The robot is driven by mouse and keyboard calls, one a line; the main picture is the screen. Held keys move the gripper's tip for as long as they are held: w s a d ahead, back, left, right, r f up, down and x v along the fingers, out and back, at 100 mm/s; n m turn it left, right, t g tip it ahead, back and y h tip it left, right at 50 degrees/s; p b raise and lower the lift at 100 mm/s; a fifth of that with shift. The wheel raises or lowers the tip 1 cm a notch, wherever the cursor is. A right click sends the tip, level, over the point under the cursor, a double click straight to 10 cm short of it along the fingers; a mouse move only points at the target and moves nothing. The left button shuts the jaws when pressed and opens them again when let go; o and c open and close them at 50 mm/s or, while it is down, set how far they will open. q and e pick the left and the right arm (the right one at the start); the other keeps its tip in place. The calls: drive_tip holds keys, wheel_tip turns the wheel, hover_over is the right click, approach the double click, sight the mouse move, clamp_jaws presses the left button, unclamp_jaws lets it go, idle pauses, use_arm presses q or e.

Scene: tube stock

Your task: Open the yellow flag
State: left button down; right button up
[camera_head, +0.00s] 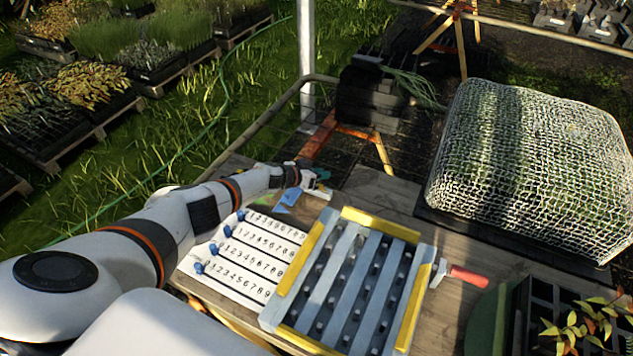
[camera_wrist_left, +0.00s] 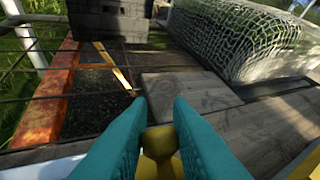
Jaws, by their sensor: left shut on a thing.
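My left gripper (camera_head: 322,175) is at the far edge of the wooden table, just beyond the white number board. In the left wrist view its two teal fingers (camera_wrist_left: 163,108) are shut on a small yellow piece with a rounded top, likely the yellow flag (camera_wrist_left: 160,143). The fingers hide its sides, and I cannot tell whether the flag is open. In the head view the yellow piece is too small or hidden to make out. A flat blue piece (camera_head: 290,197) lies just left of and below the gripper. My right gripper is not in view.
The white number board (camera_head: 235,285) has several rows of digits with blue sliders. Beside it stands a grey slotted tray with yellow rails (camera_head: 302,258). A red-handled tool (camera_head: 468,276) lies to its right. A net-covered mound (camera_head: 530,165) and black crates (camera_head: 368,100) stand behind.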

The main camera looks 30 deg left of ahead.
use_arm(q)
drive_tip(key=shift+w+a+r+b, duration=0.1)
drive_tip(key=shift+w+a+b, duration=0.05)
drive_tip(key=shift+w+b, duration=0.65)
drive_tip(key=shift+w, duration=0.25)
drive_tip(key=c, duration=1.5)
unclamp_jaws()
drive_tip(key=shift+o, duration=0.6)
drive_tip(key=shift+w+a+f, duration=0.1)
drive_tip(key=shift+f, duration=0.2)
drive_tip(key=shift+r, duration=0.1)
